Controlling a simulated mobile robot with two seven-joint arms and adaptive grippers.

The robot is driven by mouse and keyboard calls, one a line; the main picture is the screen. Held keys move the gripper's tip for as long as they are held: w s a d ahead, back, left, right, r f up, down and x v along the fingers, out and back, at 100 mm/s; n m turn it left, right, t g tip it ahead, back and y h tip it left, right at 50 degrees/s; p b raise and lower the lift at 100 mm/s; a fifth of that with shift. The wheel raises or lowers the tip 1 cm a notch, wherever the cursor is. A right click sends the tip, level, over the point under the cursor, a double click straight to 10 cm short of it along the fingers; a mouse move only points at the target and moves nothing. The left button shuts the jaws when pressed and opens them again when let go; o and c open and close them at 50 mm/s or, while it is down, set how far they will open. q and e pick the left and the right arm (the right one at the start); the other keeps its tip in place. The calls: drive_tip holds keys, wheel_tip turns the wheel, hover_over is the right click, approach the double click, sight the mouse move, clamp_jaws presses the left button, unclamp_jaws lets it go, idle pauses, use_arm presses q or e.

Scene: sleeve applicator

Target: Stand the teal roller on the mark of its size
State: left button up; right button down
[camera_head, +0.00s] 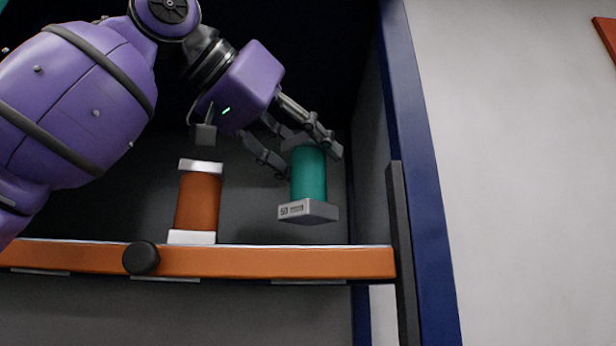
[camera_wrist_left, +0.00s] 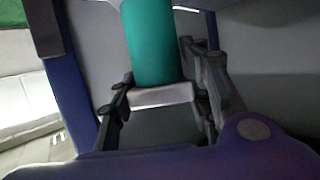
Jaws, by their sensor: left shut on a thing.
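The teal roller (camera_head: 309,175) is a teal cylinder with grey square end blocks; the lower block carries a small label. My left gripper (camera_head: 305,160) is shut on it near its upper end and holds it upright, slightly tilted, above the orange-edged shelf (camera_head: 300,263). The lower block shows apart from the shelf edge in the head view. In the left wrist view the teal roller (camera_wrist_left: 150,45) stands between the fingers of my left gripper (camera_wrist_left: 165,95). I see no size mark clearly; the shelf top is hidden from this low angle. My right gripper is not in view.
An orange roller (camera_head: 198,202) with pale end blocks stands on the shelf to the left of the teal one. A black round knob (camera_head: 141,258) sits on the shelf's front edge. A blue upright (camera_head: 425,170) and a dark bar (camera_head: 402,250) bound the right side.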

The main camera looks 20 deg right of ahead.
sight(297, 164)
use_arm(q)
drive_tip(key=shift+s+f, duration=0.1)
drive_tip(key=shift+f, duration=1.65)
drive_tip(key=shift+f, duration=0.2)
drive_tip(key=o, duration=1.6)
drive_tip(key=shift+r, duration=0.1)
drive_tip(key=shift+s+a+r, duration=0.1)
drive_tip(key=shift+a+r, duration=0.05)
drive_tip(key=shift+a, duration=0.1)
drive_tip(key=v, duration=1.1)
drive_tip(key=shift+a, duration=0.2)
drive_tip(key=shift+s, duration=0.1)
